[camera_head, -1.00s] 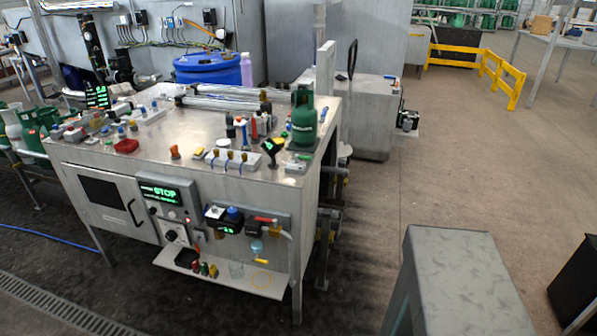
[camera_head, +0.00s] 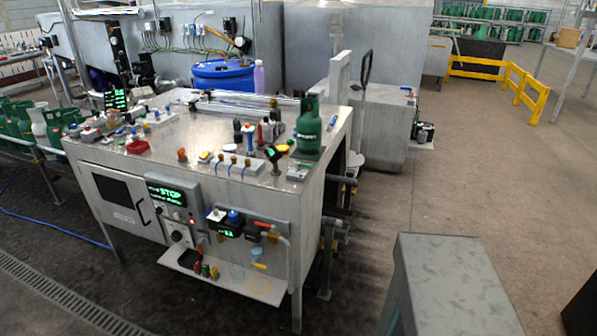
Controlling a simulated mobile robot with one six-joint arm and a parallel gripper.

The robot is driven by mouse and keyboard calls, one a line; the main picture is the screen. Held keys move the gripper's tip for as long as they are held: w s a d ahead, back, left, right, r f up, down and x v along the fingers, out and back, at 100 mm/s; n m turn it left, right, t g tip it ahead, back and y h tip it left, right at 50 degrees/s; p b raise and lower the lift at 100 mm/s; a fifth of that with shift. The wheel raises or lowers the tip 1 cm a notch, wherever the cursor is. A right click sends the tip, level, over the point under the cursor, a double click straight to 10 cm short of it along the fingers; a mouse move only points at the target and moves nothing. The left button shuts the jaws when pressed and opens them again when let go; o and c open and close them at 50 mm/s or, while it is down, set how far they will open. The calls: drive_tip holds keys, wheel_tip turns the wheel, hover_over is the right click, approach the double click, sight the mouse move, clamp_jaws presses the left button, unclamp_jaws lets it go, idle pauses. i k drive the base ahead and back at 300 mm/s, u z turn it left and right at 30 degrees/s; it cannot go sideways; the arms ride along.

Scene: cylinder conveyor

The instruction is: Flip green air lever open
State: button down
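The metal workbench (camera_head: 215,150) stands left of centre, with controls on its front panel. An air unit (camera_head: 228,222) with a blue knob and a green display sits on the front panel's right half. A lever with a red handle (camera_head: 265,225) is just right of it, on a grey pipe. I cannot make out a green lever with certainty; small green and red pieces (camera_head: 206,270) stand on the low shelf below. A green gas cylinder (camera_head: 308,128) stands upright on the bench's right corner. My gripper is not in view.
A control panel (camera_head: 172,194) shows "STOP" in green. A low shelf (camera_head: 225,275) juts from the bench front. A grey block (camera_head: 445,270) fills the lower right; I cannot tell whether it is mine. The floor (camera_head: 480,175) at right is clear up to a yellow barrier (camera_head: 500,72).

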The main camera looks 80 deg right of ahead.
sight(300, 165)
drive_tip(key=u, duration=0.3)
drive_tip(key=k, duration=0.9)
drive_tip(key=z, duration=0.2)
